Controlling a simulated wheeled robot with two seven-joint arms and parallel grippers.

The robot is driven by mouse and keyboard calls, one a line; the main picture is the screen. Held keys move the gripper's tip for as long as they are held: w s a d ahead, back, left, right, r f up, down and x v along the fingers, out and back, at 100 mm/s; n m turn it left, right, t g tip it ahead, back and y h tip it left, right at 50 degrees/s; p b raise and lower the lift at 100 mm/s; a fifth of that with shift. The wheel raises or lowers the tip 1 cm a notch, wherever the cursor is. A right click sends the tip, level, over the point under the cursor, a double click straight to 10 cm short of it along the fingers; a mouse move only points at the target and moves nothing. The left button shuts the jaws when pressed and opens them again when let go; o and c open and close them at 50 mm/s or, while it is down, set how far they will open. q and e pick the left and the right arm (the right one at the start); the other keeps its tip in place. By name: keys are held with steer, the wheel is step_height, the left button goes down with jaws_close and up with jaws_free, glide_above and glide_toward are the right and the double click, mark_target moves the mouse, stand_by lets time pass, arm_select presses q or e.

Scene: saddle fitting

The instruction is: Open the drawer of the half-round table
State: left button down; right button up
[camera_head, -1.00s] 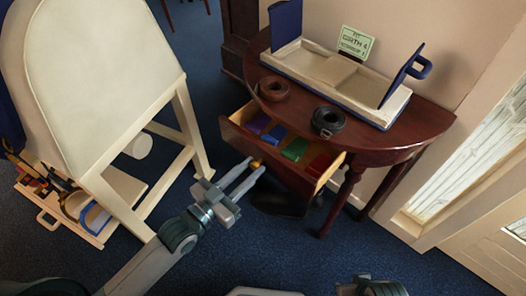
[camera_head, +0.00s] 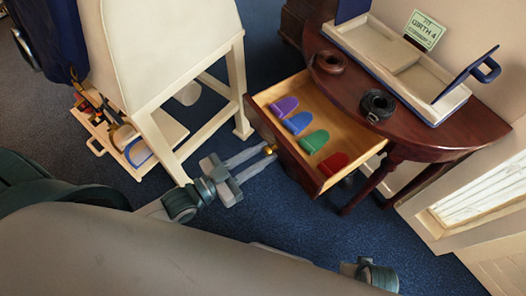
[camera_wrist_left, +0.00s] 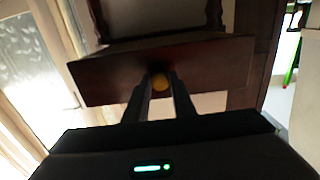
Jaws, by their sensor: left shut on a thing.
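The half-round table (camera_head: 440,135) is dark red wood and stands against the wall at the right. Its drawer (camera_head: 285,155) is pulled well out toward me. Inside lie purple, blue, green and red pieces (camera_head: 315,141). My left gripper (camera_head: 268,155) is shut on the brass knob (camera_head: 269,150) at the drawer front.
On the table stand a cream tray with blue ends (camera_head: 395,62), a green card (camera_head: 424,29), a brown strap coil (camera_head: 331,61) and a black one (camera_head: 377,104). A cream saddle stand (camera_head: 170,60) is left of the drawer. Blue carpet (camera_head: 300,225) is clear in front.

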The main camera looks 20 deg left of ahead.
arm_select(q)
steer(key=c, duration=1.5)
jaws_free()
steer(key=shift+s+a, duration=0.1)
steer(key=v, duration=1.7)
steer(key=shift+b, duration=0.4)
arm_select(e)
step_height(320, 180, up, 2)
steer(key=shift+r, duration=0.2)
steer(key=shift+s+f, duration=0.1)
steer(key=shift+f, duration=0.05)
